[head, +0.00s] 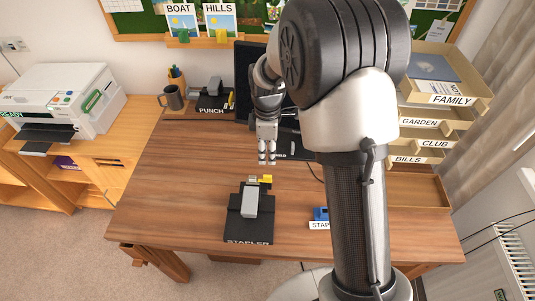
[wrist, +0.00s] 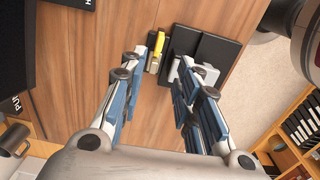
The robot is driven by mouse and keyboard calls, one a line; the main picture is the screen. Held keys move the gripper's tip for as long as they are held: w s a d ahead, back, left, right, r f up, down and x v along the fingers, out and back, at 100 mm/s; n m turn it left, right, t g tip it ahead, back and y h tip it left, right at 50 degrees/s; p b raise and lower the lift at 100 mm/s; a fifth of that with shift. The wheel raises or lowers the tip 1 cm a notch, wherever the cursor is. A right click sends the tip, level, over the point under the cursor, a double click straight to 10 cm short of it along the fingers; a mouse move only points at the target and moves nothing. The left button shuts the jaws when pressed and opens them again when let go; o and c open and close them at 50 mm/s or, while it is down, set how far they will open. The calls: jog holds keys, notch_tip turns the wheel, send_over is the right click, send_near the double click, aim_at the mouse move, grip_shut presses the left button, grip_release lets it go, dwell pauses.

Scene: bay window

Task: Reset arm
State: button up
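My gripper (head: 267,160) hangs over the middle of the wooden desk (head: 190,180), pointing down. My arm covers much of the right half of the head view. A grey stapler (head: 250,201) rests on a black base marked STAPLER, in front of my gripper. A small yellow object (head: 266,179) lies at the far end of that base; it also shows beyond the fingertips in the wrist view (wrist: 154,55).
A printer (head: 65,98) stands at the left. A mug (head: 172,97) and a punch (head: 209,92) sit at the back left. A dark monitor (head: 243,75) is behind my gripper. Stacked trays (head: 425,145) stand at the right. The desk's left part is clear.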

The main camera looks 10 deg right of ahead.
dwell(0.3)
jog(key=s+r+m+t, duration=0.1)
jog(key=s+r+m, duration=0.2)
jog(key=s+r, duration=0.4)
jog(key=s+r+m+t, duration=0.1)
jog(key=s+r+m, duration=0.35)
jog(key=r, duration=0.45)
jog(key=s+d+r+m+t, duration=0.1)
jog(key=s+m, duration=0.6)
jog(key=s, duration=0.8)
jog(key=shift+s+r+t, duration=0.35)
jog(key=shift+r+t, duration=0.45)
jog(key=shift+r, duration=0.35)
dwell(1.9)
